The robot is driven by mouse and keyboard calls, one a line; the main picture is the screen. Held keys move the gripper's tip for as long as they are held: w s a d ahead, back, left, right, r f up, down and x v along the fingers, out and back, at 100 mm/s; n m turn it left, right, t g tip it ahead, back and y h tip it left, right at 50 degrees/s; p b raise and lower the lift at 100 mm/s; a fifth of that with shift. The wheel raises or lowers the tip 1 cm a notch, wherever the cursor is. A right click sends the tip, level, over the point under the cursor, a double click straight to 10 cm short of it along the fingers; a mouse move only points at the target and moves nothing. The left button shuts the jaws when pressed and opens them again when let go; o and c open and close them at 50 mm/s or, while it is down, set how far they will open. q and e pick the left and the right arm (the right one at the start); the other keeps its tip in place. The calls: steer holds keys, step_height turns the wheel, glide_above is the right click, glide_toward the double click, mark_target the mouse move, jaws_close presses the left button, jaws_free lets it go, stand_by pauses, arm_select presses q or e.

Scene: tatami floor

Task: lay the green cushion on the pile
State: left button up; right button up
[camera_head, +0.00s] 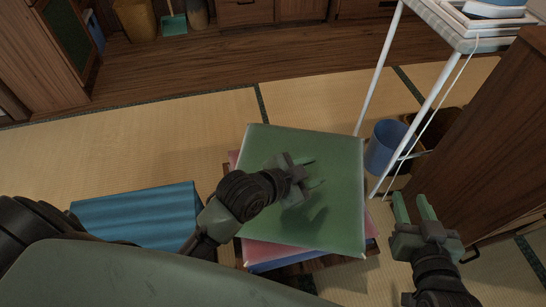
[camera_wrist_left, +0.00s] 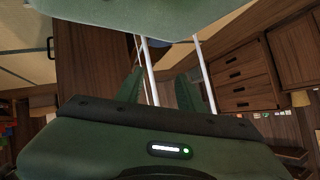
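The green cushion (camera_head: 340,205) lies flat on top of the pile in the head view, slightly turned relative to the layers below. A red cushion (camera_head: 265,250) and a blue cushion (camera_head: 285,261) show under its front edge. My left gripper (camera_head: 313,172) is over the green cushion, open and empty, with its shadow on the cushion. Its two fingers stand apart in the left wrist view (camera_wrist_left: 160,92), with nothing between them. My right gripper (camera_head: 415,207) is open and empty, to the right of the pile and apart from it.
A dark wooden base (camera_head: 371,247) shows under the pile. A blue block-like thing (camera_head: 135,215) lies on the left. A blue bin (camera_head: 384,146) and a white-legged stand (camera_head: 380,75) are at the right, near a wooden cabinet (camera_head: 490,140). Tatami behind the pile is clear.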

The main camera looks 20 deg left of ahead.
arm_select(q)
steer(key=s+a+r+n+t+y, duration=0.2)
steer(key=s+a+r+n+t, duration=0.1)
steer(key=a+r+n, duration=0.3)
steer(key=shift+s+a+r+n, duration=0.15)
steer(key=shift+s+a+n, duration=0.35)
steer(key=shift+a+n, duration=0.6)
